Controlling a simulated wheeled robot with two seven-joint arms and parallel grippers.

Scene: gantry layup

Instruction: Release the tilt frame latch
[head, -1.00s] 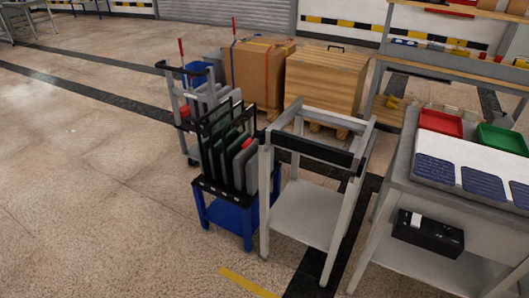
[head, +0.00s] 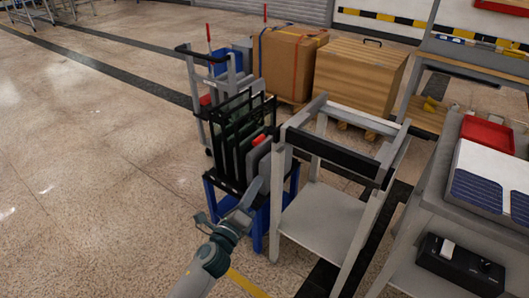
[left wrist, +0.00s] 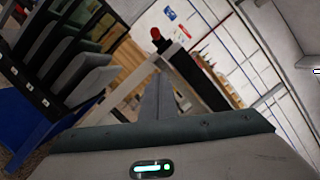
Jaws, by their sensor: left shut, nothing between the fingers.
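The tilt frame (head: 330,152) is a light grey stand with a black bar across its upper front and a lower shelf. A red knob (head: 260,139) shows just left of its top, in front of the rack; in the left wrist view the red knob (left wrist: 156,34) sits on a dark stem, beyond the fingertips. I take it for the latch, but its mounting is unclear. My left gripper (head: 279,150) is shut and empty, pointing up beside the frame's left upper corner. In the left wrist view its fingers (left wrist: 161,78) are together, apparently short of the knob. My right gripper is out of view.
A blue-based rack (head: 228,190) of dark panels stands close left of the frame. A trolley (head: 190,75), a carton (head: 285,65) and a wooden crate (head: 358,78) are behind. A workbench (head: 440,200) with trays is at right. Floor at left is clear.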

